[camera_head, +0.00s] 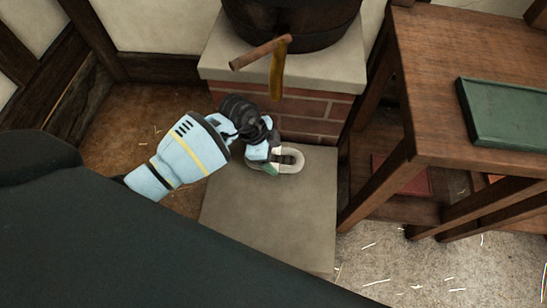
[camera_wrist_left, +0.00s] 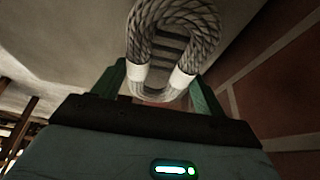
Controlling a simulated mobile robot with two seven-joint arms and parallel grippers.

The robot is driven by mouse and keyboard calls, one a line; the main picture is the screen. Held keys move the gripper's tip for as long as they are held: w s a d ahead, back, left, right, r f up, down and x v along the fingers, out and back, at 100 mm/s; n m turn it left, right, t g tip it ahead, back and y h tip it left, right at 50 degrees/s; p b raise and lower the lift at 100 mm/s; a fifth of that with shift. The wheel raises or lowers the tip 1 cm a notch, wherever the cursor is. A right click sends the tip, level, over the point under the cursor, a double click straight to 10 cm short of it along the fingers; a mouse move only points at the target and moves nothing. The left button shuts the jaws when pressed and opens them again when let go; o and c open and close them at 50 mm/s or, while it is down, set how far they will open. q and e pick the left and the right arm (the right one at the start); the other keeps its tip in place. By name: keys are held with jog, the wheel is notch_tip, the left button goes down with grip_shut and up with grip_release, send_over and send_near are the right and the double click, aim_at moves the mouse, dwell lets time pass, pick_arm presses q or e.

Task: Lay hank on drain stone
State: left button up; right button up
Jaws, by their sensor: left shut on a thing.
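The hank (camera_head: 290,167) is a small pale loop of rope. In the left wrist view the hank (camera_wrist_left: 180,22) shows braided strands with white bands, and dark slats show through its middle. My left gripper (camera_head: 270,161) is shut on it; in the wrist view the green fingers (camera_wrist_left: 160,90) stand on either side of its near end. The drain stone (camera_head: 270,220) is the flat grey slab before the brick base. The hank is over its back part, close to the bricks; I cannot tell if it touches the stone. My right gripper is out of view.
A dark round vessel (camera_head: 290,22) stands on a pale slab (camera_head: 215,65) over the brick base (camera_head: 315,112), with a wooden handle (camera_head: 260,52) and a yellowish strip (camera_head: 277,75) jutting forward. A wooden table (camera_head: 435,60) with a green tray (camera_head: 505,140) stands right. The stone's front is clear.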

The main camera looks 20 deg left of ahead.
pick_arm(q)
notch_tip(320, 180, down, 3)
jog(key=shift+r+b, duration=0.1)
jog(key=shift+b, duration=0.55)
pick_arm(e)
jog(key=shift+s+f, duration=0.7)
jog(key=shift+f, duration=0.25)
pick_arm(q)
jog(key=o, duration=1)
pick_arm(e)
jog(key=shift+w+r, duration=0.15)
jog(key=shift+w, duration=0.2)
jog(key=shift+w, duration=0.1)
pick_arm(q)
jog(key=shift+r, duration=0.2)
jog(key=p+v, duration=0.5)
jog(key=v, duration=0.6)
jog(key=shift+r+p, duration=0.3)
jog(key=shift+r, duration=0.05)
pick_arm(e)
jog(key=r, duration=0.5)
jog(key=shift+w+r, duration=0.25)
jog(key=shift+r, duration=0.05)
